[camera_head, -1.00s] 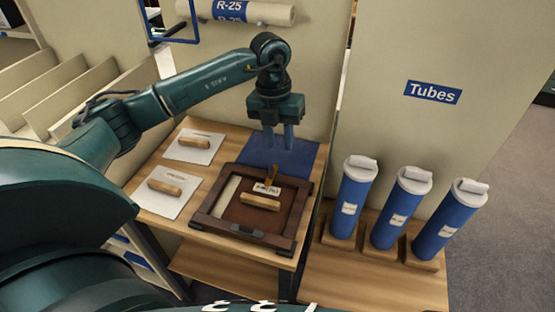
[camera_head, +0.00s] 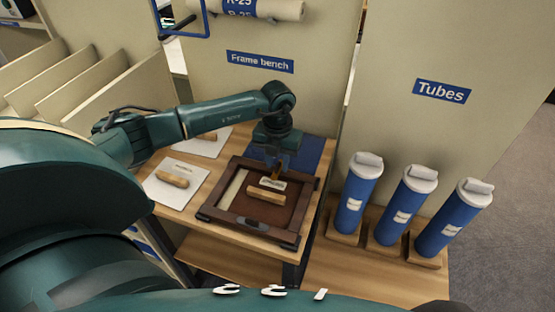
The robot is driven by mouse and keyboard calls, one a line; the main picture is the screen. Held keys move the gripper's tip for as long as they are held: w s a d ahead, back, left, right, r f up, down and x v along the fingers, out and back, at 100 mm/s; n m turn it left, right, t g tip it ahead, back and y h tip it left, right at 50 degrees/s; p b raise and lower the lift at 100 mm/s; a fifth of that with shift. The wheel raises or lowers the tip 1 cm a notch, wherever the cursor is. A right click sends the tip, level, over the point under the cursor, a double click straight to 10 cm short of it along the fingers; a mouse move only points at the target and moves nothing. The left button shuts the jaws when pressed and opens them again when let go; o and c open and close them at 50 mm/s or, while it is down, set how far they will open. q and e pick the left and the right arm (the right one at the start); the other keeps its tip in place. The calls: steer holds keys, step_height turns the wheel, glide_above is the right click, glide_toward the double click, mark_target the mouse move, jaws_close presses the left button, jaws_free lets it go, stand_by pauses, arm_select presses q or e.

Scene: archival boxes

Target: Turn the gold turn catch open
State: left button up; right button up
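The gold turn catch (camera_head: 276,175) is on the back part of a dark wooden frame (camera_head: 213,205) that lies on the bench. Most of it is hidden by my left gripper (camera_head: 279,165), which points down directly over it. The fingertips are at the catch's top, but I cannot tell whether they touch it or how far apart they are. A small white label and a light wooden block (camera_head: 266,195) are on the brown panel just in front of the catch. My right gripper is not in view.
White sheets with wooden blocks (camera_head: 172,180) lie left of the frame. A blue mat (camera_head: 309,152) is behind it. Blue tubes with white caps (camera_head: 358,192) stand on the right table. A panel marked Frame bench (camera_head: 260,62) rises behind.

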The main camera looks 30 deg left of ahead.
arm_select(q)
steer(key=shift+f, duration=0.1)
steer(key=shift+c, duration=0.4)
steer(key=c, duration=0.3)
jaws_close()
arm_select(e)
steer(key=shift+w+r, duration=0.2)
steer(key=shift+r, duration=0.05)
